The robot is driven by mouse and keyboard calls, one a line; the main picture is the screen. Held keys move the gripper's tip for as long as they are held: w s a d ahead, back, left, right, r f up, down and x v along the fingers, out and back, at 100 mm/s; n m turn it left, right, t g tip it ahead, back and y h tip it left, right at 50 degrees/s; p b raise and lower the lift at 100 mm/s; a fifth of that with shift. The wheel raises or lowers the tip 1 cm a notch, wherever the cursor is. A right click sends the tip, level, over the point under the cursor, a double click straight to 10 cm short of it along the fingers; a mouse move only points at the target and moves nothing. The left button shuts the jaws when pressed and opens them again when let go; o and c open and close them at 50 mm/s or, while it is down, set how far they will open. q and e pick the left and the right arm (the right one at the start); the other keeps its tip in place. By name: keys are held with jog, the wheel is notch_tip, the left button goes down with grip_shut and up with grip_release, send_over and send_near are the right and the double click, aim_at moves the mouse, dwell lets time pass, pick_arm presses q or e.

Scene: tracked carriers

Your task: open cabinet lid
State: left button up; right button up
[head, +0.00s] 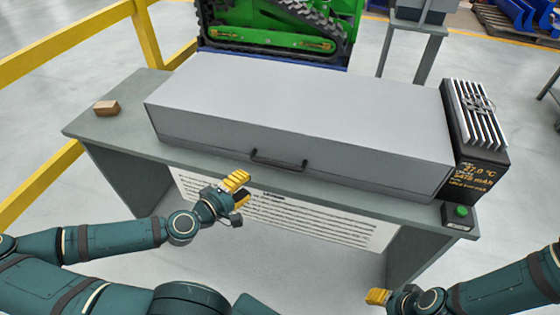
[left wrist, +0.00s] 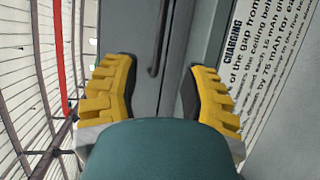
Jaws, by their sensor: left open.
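The cabinet (head: 300,115) is a long grey box on a table, and its lid (head: 290,90) lies shut. A dark bar handle (head: 278,163) is on its front face. My left gripper (head: 242,189) is open and empty, in front of the cabinet, below and left of the handle and apart from it. In the left wrist view the handle (left wrist: 158,50) shows between the two yellow fingers (left wrist: 158,80), beyond their tips. My right gripper (head: 382,297) is at the bottom edge, low and far from the cabinet; only one yellow finger shows clearly.
The grey table (head: 115,120) carries a small brown block (head: 106,107) at left. A black unit with a readout (head: 475,150) and a green button box (head: 459,216) stand at right. A text panel (head: 290,215) is below the tabletop. A yellow railing (head: 70,45) and a green tracked machine (head: 280,25) stand behind.

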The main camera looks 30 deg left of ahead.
aim_at(275, 164)
pick_arm(q)
jog(key=b+x, duration=0.1)
jog(key=x, duration=1.2)
jog(key=shift+w+f, duration=0.15)
grip_shut()
